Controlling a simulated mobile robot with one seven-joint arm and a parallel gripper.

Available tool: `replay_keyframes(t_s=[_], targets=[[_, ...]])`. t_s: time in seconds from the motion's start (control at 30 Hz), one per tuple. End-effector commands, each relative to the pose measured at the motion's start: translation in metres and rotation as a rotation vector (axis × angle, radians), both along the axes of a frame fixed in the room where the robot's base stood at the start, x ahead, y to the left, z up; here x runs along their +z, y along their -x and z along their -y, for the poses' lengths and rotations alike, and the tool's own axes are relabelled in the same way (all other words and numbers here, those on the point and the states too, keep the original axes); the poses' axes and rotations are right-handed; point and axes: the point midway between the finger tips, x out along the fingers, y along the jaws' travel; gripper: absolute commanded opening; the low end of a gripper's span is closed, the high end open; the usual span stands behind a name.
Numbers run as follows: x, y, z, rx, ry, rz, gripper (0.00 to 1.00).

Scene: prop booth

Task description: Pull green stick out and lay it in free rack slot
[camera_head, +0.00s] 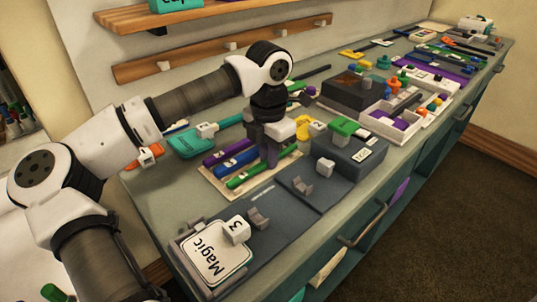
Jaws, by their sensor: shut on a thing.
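The green stick (240,181) lies lengthwise along the near side of a cream rack (215,188), parallel to a blue stick (236,162) and a purple stick (222,154). My gripper (271,162) points down and is shut on the green stick around its middle, hiding that part. I cannot tell whether the stick rests in the slot or hangs just above it.
A grey box with a green knob (343,127) stands right of the rack. A teal case (195,143) lies behind. The far counter is crowded with small parts.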

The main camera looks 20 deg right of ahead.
Motion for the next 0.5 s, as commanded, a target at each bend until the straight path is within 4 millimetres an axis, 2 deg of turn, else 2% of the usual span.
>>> replay_keyframes(t_s=[0.37, 0.4, 0.5], targets=[[-0.0002, 0.0, 0.0, 0.0, 0.0, 0.0, 0.0], [-0.0002, 0.0, 0.0, 0.0, 0.0, 0.0, 0.15], [-0.0002, 0.0, 0.0, 0.0, 0.0, 0.0, 0.28]])
